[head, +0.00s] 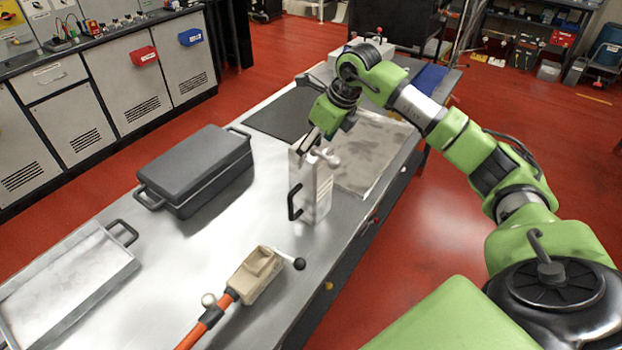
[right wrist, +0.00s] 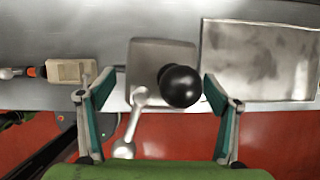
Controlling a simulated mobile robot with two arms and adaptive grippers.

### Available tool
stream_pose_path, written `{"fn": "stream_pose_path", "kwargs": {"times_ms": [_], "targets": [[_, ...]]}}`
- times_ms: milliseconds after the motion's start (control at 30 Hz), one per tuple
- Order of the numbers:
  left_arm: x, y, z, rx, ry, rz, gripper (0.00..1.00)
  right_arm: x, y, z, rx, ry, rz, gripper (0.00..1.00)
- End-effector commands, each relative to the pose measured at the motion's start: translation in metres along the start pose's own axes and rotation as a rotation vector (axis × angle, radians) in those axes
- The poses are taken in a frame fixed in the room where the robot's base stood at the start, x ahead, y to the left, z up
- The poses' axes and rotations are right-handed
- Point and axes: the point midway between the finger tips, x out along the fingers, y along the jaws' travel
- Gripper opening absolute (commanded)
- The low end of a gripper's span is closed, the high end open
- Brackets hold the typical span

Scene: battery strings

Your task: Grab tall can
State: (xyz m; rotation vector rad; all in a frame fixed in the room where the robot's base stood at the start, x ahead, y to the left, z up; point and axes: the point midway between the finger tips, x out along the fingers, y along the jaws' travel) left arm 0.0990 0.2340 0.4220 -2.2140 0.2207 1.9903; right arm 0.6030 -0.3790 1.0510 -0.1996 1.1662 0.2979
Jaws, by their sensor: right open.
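The tall can (head: 319,195) is a silver, upright box-like can with a black side handle, standing on the metal table. Its top (right wrist: 152,54) shows in the right wrist view, with a black ball knob and a pale lever. My right gripper (head: 314,147) is at the can's top in the head view, partly hiding it. In the right wrist view its two teal-padded fingers (right wrist: 160,88) are spread wide apart, with the can's top seen between and beyond them. Contact with the can cannot be told. My left gripper is in neither view.
A dark grey case (head: 197,168) lies left of the can. A beige tool head (head: 257,272) on an orange shaft lies in front. A shallow metal tray (head: 70,280) is at front left. A flat metal plate (head: 372,150) lies behind the can. Bare tabletop surrounds the can's left side.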

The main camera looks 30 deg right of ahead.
Motion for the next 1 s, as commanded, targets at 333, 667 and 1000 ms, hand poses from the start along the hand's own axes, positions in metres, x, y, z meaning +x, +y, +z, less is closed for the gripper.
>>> {"fn": "stream_pose_path", "kwargs": {"times_ms": [333,667,1000], "targets": [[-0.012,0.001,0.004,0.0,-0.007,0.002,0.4,0.028,0.0,0.0,-0.001,0.0,0.0,0.82],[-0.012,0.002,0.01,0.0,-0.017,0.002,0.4,0.028,0.0,0.0,-0.001,0.0,0.0,0.27],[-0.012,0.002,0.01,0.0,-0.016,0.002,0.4,0.026,0.0,0.001,-0.001,-0.005,-0.001,0.06]]}}
